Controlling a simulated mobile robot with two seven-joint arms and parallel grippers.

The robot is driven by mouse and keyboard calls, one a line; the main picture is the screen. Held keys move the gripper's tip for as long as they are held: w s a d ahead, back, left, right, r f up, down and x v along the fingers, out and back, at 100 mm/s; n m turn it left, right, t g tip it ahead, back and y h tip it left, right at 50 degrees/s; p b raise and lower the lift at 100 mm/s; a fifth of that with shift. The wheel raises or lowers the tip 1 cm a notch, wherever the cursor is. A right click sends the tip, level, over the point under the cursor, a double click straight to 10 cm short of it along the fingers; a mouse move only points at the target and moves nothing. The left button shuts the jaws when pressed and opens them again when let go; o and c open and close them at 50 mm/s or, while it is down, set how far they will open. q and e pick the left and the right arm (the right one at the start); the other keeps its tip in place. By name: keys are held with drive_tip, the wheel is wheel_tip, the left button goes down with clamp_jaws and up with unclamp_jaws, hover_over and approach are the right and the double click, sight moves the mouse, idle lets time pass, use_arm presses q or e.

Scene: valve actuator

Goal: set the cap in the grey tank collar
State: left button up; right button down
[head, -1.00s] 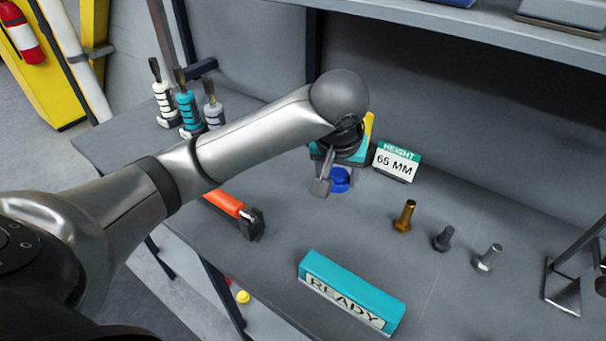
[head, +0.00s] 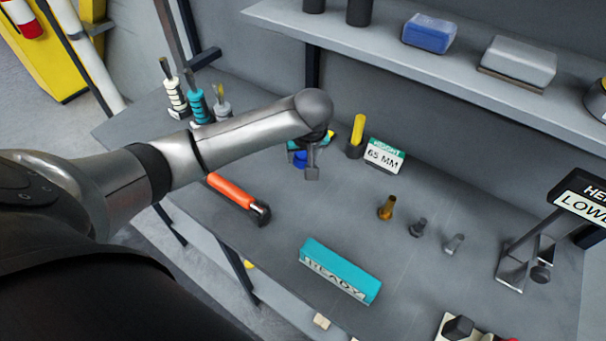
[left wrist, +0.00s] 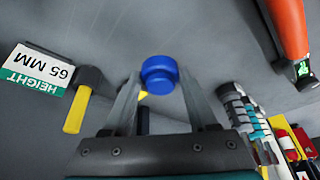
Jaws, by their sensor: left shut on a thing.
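The blue cap (head: 300,160) is held by my left gripper (head: 308,168) over the back left part of the bench. The forearm and wrist cover part of the gripper in the head view. In the left wrist view the round, stepped blue cap (left wrist: 159,73) sits between the two fingertips of the gripper (left wrist: 160,85), which is shut on it. I cannot make out a grey tank collar in either view. My right gripper is not in view.
A stand (head: 520,265) is at right. A shelf (head: 440,70) runs above.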

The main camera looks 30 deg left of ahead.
sight(302, 180)
use_arm(q)
wheel_tip(302, 180, down, 8)
drive_tip(key=shift+r+b, duration=0.25)
drive_tip(key=shift+b, duration=0.35)
drive_tip(key=shift+f, duration=0.1)
drive_tip(key=o, duration=1.3)
